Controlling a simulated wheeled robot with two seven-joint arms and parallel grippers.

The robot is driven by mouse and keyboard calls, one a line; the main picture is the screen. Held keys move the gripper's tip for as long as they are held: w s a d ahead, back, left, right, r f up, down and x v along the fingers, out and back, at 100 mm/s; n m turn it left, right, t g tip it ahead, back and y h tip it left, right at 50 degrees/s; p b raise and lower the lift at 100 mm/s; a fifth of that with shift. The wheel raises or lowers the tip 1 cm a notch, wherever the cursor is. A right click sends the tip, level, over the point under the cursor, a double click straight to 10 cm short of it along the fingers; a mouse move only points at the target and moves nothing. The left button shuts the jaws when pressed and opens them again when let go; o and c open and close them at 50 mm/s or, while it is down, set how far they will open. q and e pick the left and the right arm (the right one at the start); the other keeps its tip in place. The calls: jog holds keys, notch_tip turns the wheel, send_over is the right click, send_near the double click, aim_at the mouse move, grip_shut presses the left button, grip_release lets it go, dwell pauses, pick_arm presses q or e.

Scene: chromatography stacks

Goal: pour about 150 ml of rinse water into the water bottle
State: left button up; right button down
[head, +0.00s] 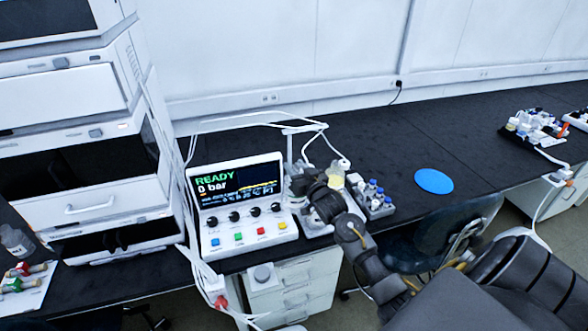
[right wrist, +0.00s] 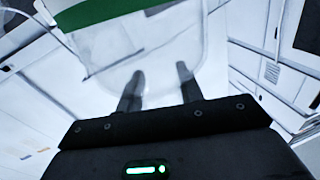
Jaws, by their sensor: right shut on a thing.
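My right gripper (head: 300,182) is over the bench just right of the control box. Its fingers (right wrist: 158,84) are shut on a clear vessel with a green band (right wrist: 105,10), which fills the upper middle of the right wrist view. In the head view the wrist mostly hides this vessel. I cannot make out its mouth or water level. A small clear bottle (head: 15,241) with a pale label stands at the far left; I cannot tell whether it is the water bottle. My left gripper is not in view.
The white control box (head: 243,240) reads READY, 0 bar. A tray of small blue-capped bottles (head: 375,199) lies right of my wrist. A blue disc (head: 434,181) lies on the black bench. White instrument stack (head: 75,150) at left; loose cables behind.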

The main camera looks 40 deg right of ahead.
jog(key=shift+s+d+f+m+b, duration=0.1)
jog(key=shift+d+f+m+b, duration=0.3)
jog(key=shift+f+b, duration=0.25)
jog(key=shift+s+d+r+m+t+b, duration=0.1)
jog(key=shift+d+r+m+t+b, duration=0.1)
jog(key=shift+d+m, duration=0.2)
jog(key=shift+s+d+r+m+t+b, duration=0.15)
jog(key=shift+d+m, duration=0.1)
jog(key=shift+m, duration=0.25)
jog(key=shift+r+p, duration=0.1)
jog(key=shift+p, duration=0.3)
jog(key=shift+s+d, duration=0.1)
jog(key=shift+s+d+m+h, duration=0.1)
jog(key=shift+d+m+h, duration=0.25)
jog(key=shift+m, duration=0.35)
